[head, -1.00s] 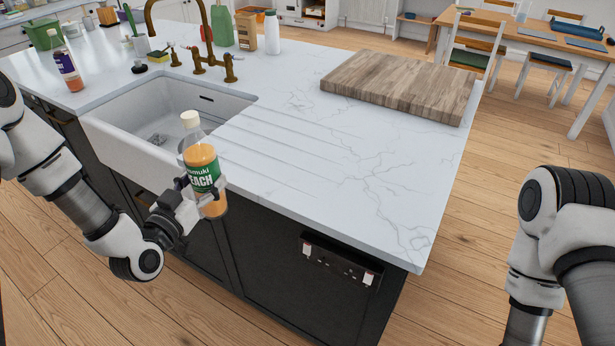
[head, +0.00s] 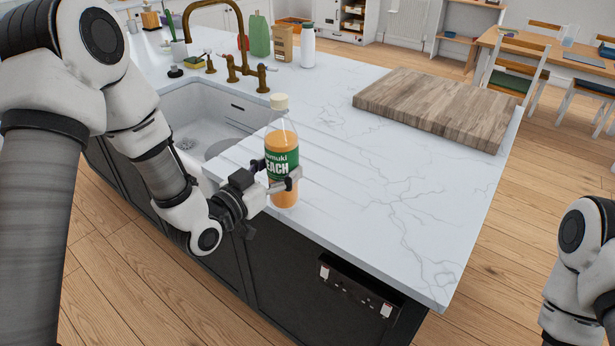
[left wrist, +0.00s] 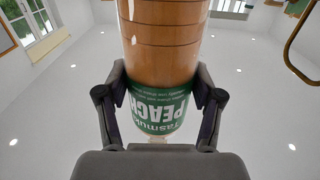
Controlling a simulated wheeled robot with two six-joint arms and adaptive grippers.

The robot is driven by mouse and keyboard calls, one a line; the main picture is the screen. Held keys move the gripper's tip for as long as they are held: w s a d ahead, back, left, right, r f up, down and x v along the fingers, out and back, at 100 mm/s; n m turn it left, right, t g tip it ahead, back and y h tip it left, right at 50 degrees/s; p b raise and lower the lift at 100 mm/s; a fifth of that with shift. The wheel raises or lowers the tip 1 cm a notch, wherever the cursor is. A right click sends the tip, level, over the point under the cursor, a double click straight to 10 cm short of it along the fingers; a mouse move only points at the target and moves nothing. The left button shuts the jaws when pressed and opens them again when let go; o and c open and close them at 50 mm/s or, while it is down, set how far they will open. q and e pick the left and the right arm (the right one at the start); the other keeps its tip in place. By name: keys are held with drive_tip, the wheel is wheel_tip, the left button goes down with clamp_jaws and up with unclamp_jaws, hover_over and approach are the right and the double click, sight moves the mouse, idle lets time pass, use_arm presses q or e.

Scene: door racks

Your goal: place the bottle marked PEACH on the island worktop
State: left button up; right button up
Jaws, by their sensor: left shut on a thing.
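The PEACH bottle (head: 282,150) has orange contents, a green label and a cream cap. My left gripper (head: 280,183) is shut around its lower half and holds it upright. In the head view the bottle overlaps the near edge of the island worktop (head: 380,190), which is white with grey veins; I cannot tell whether its base touches the surface. In the left wrist view the bottle (left wrist: 165,40) appears upside down between the two fingers (left wrist: 160,105), its label partly hidden by them. My right arm shows at the lower right, but its gripper is out of view.
A white sink (head: 200,110) with a brass tap (head: 232,45) lies left of the bottle. A wooden board (head: 440,105) lies at the right rear. A green bottle (head: 259,35), a brown packet (head: 283,43) and a white bottle (head: 307,47) stand at the back. The front right worktop is clear.

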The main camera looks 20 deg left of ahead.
use_arm(q)
drive_tip(key=w+d+f, duration=0.1)
drive_tip(key=w+d+f+p, duration=0.1)
drive_tip(key=d, duration=0.1)
drive_tip(key=w+d+f+p, duration=0.1)
drive_tip(key=f, duration=0.1)
drive_tip(key=shift+w+d, duration=0.25)
drive_tip(key=shift+d, duration=0.1)
drive_tip(key=shift+d+f, duration=0.1)
drive_tip(key=o, duration=1.7)
drive_tip(key=shift+s, duration=0.1)
drive_tip(key=shift+c, duration=0.2)
